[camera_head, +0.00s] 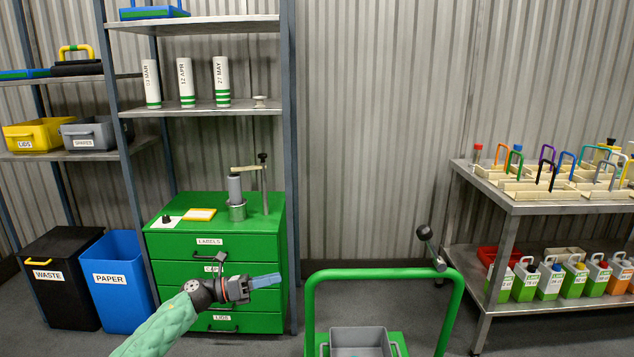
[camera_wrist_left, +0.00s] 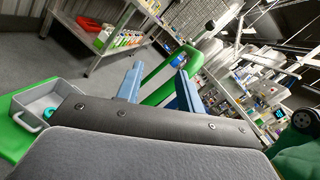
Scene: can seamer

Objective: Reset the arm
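My left arm comes in from the lower left of the head view. Its gripper (camera_head: 266,281) has blue fingers pointing right, in front of the green drawer cabinet (camera_head: 215,245). In the left wrist view the two blue fingers of the left gripper (camera_wrist_left: 158,88) stand apart with nothing between them. On the cabinet top stands a device with a grey cylinder (camera_head: 235,189) in a metal cup, an upright post (camera_head: 264,185) and a flat arm (camera_head: 246,169) reaching left over the cylinder. My right gripper is in neither view.
A green cart frame (camera_head: 312,310) with a grey tray (camera_head: 360,338) stands in front. A black bin (camera_head: 62,290) and blue bin (camera_head: 120,285) stand left. A rack (camera_head: 490,200) with colored handles and containers stands right. Open floor lies between cart and rack.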

